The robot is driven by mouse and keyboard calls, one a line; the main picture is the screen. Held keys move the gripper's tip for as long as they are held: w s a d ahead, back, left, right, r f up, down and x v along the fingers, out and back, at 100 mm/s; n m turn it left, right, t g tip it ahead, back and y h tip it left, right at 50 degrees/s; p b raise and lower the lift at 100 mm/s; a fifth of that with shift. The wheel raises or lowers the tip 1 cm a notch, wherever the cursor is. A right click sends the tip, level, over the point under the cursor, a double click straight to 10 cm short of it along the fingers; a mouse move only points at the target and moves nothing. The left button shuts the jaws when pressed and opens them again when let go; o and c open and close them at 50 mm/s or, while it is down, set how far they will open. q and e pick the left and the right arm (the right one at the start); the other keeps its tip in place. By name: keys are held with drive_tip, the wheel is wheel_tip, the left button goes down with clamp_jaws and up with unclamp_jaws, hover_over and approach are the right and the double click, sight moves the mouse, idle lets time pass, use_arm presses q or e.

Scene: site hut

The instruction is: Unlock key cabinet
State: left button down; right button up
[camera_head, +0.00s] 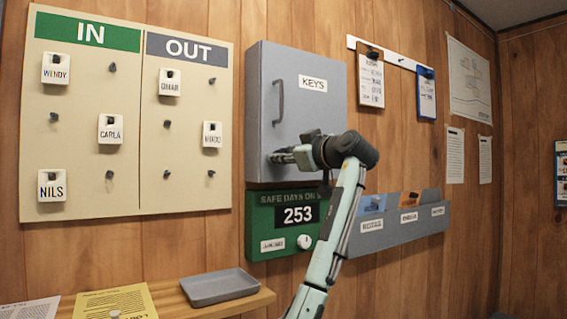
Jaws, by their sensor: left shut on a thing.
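The grey key cabinet (300,110), labelled KEYS, hangs on the wood wall with its door closed. A bar handle (278,102) runs upright on the left side of the door. My left gripper (274,158) is at the lower left of the door, below the handle, and points left along its face. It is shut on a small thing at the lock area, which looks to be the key. The fingers hide the key and the lock, so I cannot tell how far the key is turned. My right gripper is not in view.
A green safety-days board (270,246) sits just below the cabinet. A grey file rack (400,229) is to its right. An IN/OUT tag board (120,185) is on the left. A grey tray (220,287) lies on a wooden shelf (172,303). Clipboards (370,80) hang at right.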

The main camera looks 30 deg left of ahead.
use_arm(q)
drive_tip(key=shift+s+f+n+b, duration=0.1)
drive_tip(key=shift+n+b, duration=0.85)
drive_tip(key=shift+n, duration=4.05)
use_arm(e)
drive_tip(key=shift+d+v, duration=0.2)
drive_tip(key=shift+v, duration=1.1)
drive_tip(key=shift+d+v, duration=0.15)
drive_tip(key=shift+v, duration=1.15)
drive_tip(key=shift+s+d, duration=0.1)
use_arm(q)
drive_tip(key=c, duration=1.2)
unclamp_jaws()
drive_tip(key=shift+a, duration=0.1)
drive_tip(key=v, duration=1.2)
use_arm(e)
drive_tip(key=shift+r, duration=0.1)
